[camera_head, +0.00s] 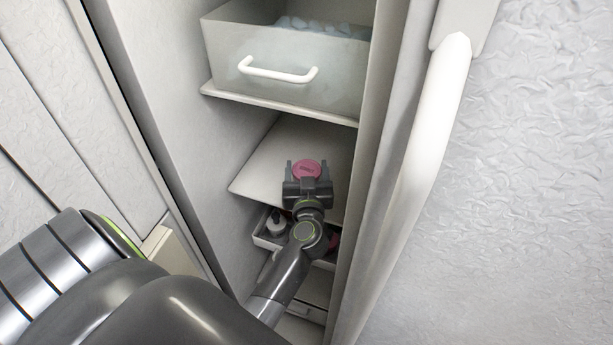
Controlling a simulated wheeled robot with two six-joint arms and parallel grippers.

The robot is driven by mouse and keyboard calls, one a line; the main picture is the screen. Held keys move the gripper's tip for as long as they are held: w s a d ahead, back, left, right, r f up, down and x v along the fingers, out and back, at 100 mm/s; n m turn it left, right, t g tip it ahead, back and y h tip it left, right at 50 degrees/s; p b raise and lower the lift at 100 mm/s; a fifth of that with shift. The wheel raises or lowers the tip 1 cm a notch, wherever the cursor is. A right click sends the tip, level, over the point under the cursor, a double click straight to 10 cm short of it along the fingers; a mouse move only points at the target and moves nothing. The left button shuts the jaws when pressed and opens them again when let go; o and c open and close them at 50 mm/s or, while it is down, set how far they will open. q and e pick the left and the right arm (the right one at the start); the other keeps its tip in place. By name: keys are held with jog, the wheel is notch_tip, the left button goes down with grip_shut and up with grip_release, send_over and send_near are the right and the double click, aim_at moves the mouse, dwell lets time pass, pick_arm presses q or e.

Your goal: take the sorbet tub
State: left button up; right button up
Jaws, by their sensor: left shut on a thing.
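The sorbet tub shows as a round pink lid (306,169) in the head view, inside the open cabinet at the level of the middle shelf. My left gripper (306,172) is shut on it, with a finger on each side. The tub's lower part is hidden behind the gripper. I cannot tell whether the tub touches the shelf. My right gripper is not in view.
The middle shelf (270,168) is otherwise bare. Above it is a frosted drawer (290,65) with a white handle. A door with a long white handle (428,140) stands on the right.

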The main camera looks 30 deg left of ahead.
aim_at(307, 169)
pick_arm(q)
notch_tip(307, 169, up, 10)
jog(key=p, duration=0.3)
jog(key=shift+p, duration=0.35)
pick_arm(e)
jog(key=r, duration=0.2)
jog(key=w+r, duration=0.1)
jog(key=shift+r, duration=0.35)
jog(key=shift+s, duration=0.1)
